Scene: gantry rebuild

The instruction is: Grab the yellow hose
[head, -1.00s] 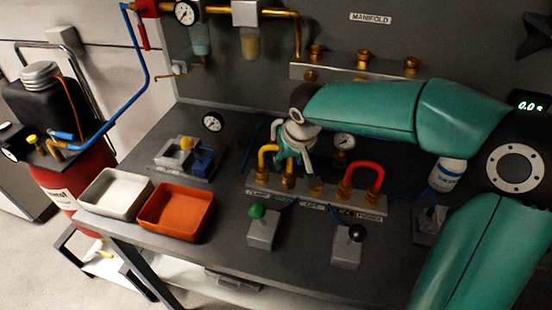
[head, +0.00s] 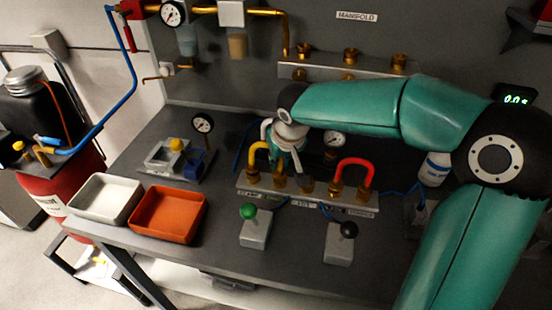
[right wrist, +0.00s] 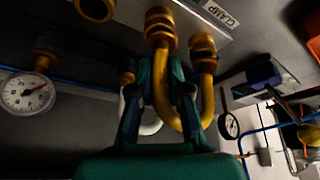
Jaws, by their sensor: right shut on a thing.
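The yellow hose (head: 255,153) is a short U-shaped loop on the metal fitting block (head: 308,196) on the bench. My right gripper (head: 289,163) reaches in from the right and is at the hose. In the right wrist view its two fingers (right wrist: 160,80) are on either side of one leg of the hose, shut on it. The finger pads are partly hidden in the head view. My left gripper is not in view.
A red hose (head: 353,163) stands right of my gripper on the same block. Green-knob (head: 249,212) and black-knob (head: 348,230) levers stand in front. White (head: 105,199) and orange (head: 168,213) trays are at left. A gauge (head: 333,139) stands close behind the block.

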